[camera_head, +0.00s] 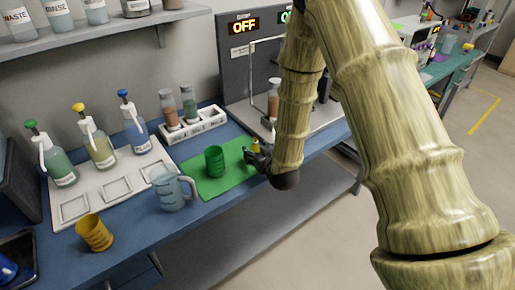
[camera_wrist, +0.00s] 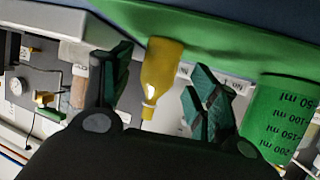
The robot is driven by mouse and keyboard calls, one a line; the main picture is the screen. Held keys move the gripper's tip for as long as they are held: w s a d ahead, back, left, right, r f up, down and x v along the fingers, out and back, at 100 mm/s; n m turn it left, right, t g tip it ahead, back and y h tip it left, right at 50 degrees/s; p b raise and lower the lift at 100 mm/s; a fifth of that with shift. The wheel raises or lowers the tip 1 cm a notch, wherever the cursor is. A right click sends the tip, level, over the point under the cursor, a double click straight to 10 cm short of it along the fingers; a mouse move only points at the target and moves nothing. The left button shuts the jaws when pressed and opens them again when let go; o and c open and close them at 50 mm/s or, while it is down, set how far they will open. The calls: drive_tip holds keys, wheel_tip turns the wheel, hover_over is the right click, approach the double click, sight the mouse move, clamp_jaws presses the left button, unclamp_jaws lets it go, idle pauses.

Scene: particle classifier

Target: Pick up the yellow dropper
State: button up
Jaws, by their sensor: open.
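The yellow dropper (camera_head: 256,145) stands on the green mat (camera_head: 221,184) near its right edge, partly hidden by my gripper in the head view. In the wrist view the dropper (camera_wrist: 161,75) shows as a yellow body with a narrow neck and a white ring. My gripper (camera_head: 252,156) is at the mat's right side, low over the table. In the wrist view its two dark green fingers (camera_wrist: 160,92) are spread, one on each side of the dropper. Clear space shows on both sides of it, so I see no grip on it.
A green beaker (camera_head: 215,161) stands on the mat left of the dropper; it also shows in the wrist view (camera_wrist: 277,115). A clear jug (camera_head: 170,192), a yellow beaker (camera_head: 94,233) and several pump bottles (camera_head: 101,150) are further left. A tube rack (camera_head: 194,127) stands behind.

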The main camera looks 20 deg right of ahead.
drive_tip(key=shift+x, duration=1.4)
drive_tip(key=shift+d, duration=0.1)
drive_tip(key=c, duration=0.9)
drive_tip(key=shift+r, duration=0.1)
drive_tip(key=shift+c, duration=0.2)
